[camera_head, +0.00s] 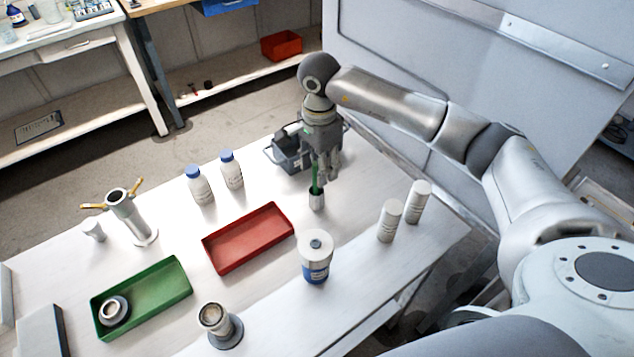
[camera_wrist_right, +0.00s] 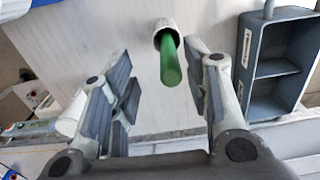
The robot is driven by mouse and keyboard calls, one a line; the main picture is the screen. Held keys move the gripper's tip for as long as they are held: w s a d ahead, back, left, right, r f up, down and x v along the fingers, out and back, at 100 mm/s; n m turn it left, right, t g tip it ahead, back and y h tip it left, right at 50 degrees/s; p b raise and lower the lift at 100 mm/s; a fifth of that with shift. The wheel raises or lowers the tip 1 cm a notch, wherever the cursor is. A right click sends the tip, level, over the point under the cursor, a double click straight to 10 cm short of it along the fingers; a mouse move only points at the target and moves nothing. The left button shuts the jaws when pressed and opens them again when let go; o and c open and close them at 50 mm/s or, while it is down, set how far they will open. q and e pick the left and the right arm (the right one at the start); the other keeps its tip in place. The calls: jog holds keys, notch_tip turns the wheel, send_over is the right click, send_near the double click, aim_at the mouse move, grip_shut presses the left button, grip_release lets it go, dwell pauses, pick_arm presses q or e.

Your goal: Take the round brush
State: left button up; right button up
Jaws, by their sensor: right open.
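The round brush (camera_head: 316,190) shows a green handle that rises from a small white holder (camera_head: 317,202) on the table. In the right wrist view the green handle (camera_wrist_right: 170,66) points toward the camera, with the white holder (camera_wrist_right: 164,29) behind it. My right gripper (camera_head: 324,172) is open over the brush. In the wrist view its fingers (camera_wrist_right: 163,88) are on either side of the handle, with space between them and the handle. The brush's lower part is hidden in the holder. My left gripper is not in view.
A grey caddy (camera_head: 291,158) stands close behind the gripper; it also shows in the wrist view (camera_wrist_right: 275,70). A red tray (camera_head: 248,239), a green tray (camera_head: 141,297), a blue-and-white canister (camera_head: 315,258), white bottles (camera_head: 200,185) and white cylinders (camera_head: 389,220) stand around.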

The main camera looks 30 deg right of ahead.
jog(key=shift+w+a+f, duration=0.15)
jog(key=shift+w+f, duration=0.05)
jog(key=shift+f, duration=0.15)
jog(key=f+p, duration=0.1)
jog(key=f, duration=0.2)
jog(key=f+p, duration=0.1)
jog(key=shift+w+f+p, duration=0.25)
jog(key=shift+f+p, duration=0.05)
jog(key=shift+f, duration=0.1)
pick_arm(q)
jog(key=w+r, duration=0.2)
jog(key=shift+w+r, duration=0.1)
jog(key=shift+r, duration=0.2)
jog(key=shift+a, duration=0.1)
pick_arm(e)
jog(key=shift+c, duration=0.4)
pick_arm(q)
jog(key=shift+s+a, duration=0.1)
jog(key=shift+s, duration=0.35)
pick_arm(e)
grip_shut()
